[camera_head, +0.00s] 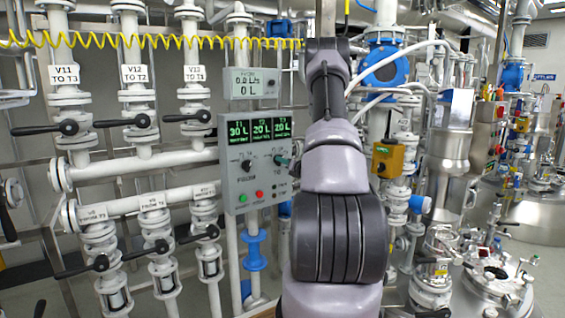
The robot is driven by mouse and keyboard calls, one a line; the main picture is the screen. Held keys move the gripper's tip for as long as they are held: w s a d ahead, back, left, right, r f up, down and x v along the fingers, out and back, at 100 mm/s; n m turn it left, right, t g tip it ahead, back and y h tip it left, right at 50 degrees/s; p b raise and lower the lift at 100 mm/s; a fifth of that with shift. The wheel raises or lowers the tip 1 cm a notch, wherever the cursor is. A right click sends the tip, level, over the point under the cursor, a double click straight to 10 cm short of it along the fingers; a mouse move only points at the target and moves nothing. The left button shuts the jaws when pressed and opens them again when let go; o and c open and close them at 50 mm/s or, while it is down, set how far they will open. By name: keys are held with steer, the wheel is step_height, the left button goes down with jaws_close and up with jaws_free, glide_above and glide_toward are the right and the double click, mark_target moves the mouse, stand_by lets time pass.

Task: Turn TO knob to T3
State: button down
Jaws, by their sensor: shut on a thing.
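The grey control panel (232,160) stands left of my arm, with its right edge close to the arm. Its TO knob (282,160) is a small dark teal knob at the right of the panel, beside my arm; its pointer is too small to read. A second knob, the FROM knob (246,166), sits to its left. Three green displays (262,129) above read about 30 L, 20 L and 20 L for T1, T2 and T3. My arm fills the middle of the view, and my gripper is hidden behind it.
A flow display (253,83) above the panel reads 0 L. Green (259,194) and red (243,198) buttons sit low on the panel. White pipes with black valve handles (122,121) crowd the left. A yellow coiled hose (150,41) crosses the top. Steel vessels (495,285) stand right.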

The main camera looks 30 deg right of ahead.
steer(key=shift+d+f+m, duration=0.1)
steer(key=shift+m, duration=1.7)
steer(key=shift+d+f+m, duration=0.1)
steer(key=shift+m, duration=1.7)
steer(key=c, duration=0.9)
jaws_free()
